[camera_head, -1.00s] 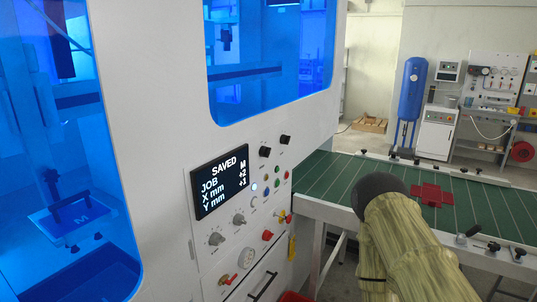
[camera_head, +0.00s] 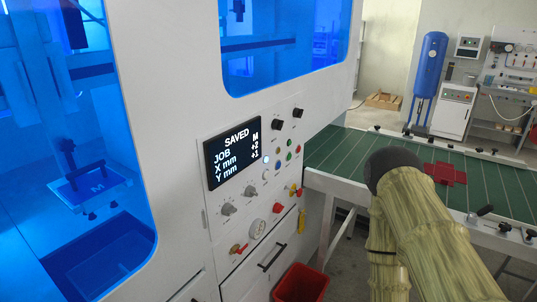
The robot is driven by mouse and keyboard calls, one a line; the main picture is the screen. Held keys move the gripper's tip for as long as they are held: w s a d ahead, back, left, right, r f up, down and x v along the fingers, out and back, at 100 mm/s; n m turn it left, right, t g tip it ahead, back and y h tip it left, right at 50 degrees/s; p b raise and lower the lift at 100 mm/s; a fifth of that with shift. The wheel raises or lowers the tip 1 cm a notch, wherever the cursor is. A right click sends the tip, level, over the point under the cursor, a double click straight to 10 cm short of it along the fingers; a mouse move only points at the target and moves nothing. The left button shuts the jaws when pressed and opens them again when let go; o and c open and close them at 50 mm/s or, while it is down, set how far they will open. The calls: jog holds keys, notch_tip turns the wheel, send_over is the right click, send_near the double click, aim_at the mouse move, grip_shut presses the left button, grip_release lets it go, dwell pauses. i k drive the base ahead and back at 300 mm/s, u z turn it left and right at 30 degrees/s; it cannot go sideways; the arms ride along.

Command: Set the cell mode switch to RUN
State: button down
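The machine's control panel (camera_head: 240,230) is on the white housing in the middle of the head view. Its screen (camera_head: 232,153) reads SAVED, JOB M, X mm +2, Y mm +1. Below the screen are two grey rotary knobs, a left one (camera_head: 228,209) and a right one (camera_head: 252,190). Two black knobs, an upper one (camera_head: 297,112) and a lower one (camera_head: 278,125), sit to the screen's right. The labels are too small to read, so I cannot tell which knob is the mode switch or its setting. My gripper is not in view; only part of my arm shows at right.
A green conveyor (camera_head: 340,155) with a red flat piece (camera_head: 445,173) on it runs to the right of the panel, partly behind my arm. A red bin (camera_head: 301,284) stands on the floor below the panel. A drawer handle (camera_head: 272,258) sticks out at the panel's lower right.

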aim_at(276, 124)
jog(key=k, duration=0.6)
jog(key=z, duration=0.5)
jog(key=i, duration=1.1)
jog(key=u, duration=0.6)
